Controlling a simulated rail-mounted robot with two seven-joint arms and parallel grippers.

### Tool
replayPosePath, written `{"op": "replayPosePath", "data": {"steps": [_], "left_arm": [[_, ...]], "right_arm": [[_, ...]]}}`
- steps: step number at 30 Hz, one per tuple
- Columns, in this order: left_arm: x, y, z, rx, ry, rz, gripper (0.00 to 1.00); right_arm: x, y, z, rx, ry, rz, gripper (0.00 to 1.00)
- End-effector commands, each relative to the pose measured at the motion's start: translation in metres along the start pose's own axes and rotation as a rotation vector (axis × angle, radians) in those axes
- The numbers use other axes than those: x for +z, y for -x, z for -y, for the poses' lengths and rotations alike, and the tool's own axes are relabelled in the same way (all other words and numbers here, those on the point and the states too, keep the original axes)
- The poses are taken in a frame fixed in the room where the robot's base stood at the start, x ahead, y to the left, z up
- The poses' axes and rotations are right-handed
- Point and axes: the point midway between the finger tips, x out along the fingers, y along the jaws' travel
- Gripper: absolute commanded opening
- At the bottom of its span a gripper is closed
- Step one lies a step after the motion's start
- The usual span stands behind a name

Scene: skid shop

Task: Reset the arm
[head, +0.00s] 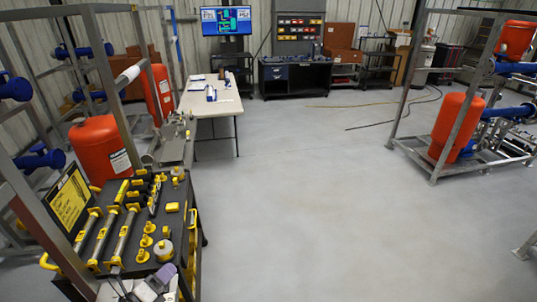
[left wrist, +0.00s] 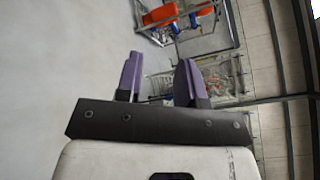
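My left gripper (head: 163,277) shows at the bottom left of the head view, in front of the near end of a black tool cart. Its purple fingers also show in the left wrist view (left wrist: 158,75), standing apart with nothing between them. The gripper is open and empty. Most of my left arm is outside the head view. My right arm and right gripper are not in either view.
The black cart (head: 182,222) holds several yellow-and-grey tools. A metal skid frame with orange tanks (head: 100,148) stands beside it. A white table (head: 222,103) stands behind. Another skid with an orange tank (head: 455,128) is at right. The middle floor is clear.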

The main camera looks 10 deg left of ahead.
Motion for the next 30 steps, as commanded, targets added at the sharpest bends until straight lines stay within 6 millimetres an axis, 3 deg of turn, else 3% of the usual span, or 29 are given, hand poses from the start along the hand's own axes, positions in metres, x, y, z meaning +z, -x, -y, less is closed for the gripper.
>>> {"op": "replayPosePath", "data": {"steps": [3,6,9,11,14,16,21,25,30], "left_arm": [[0.035,-0.002,0.037,-0.066,0.18,0.27,0.35],[0.057,0.006,0.052,-0.055,0.365,0.491,0.35],[0.059,0.022,0.051,0.032,0.583,0.679,0.35],[0.049,0.035,0.045,0.122,0.724,0.767,0.35],[0.013,0.06,0.033,0.324,0.967,0.86,0.35],[-0.022,0.079,0.029,0.482,1.133,0.878,0.35],[-0.116,0.124,0.041,0.782,1.511,0.778,0.35],[-0.159,0.153,0.052,0.865,1.709,0.735,0.35],[-0.199,0.192,0.041,0.973,1.84,0.808,0.35]], "right_arm": [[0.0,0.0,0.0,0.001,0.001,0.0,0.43],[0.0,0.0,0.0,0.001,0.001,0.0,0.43],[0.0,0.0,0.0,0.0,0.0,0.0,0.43],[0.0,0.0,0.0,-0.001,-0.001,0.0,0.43],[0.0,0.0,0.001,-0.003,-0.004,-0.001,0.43],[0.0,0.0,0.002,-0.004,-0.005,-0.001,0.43],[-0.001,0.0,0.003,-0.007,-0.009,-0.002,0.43],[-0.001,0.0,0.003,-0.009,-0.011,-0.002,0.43],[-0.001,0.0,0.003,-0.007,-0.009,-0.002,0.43]]}}
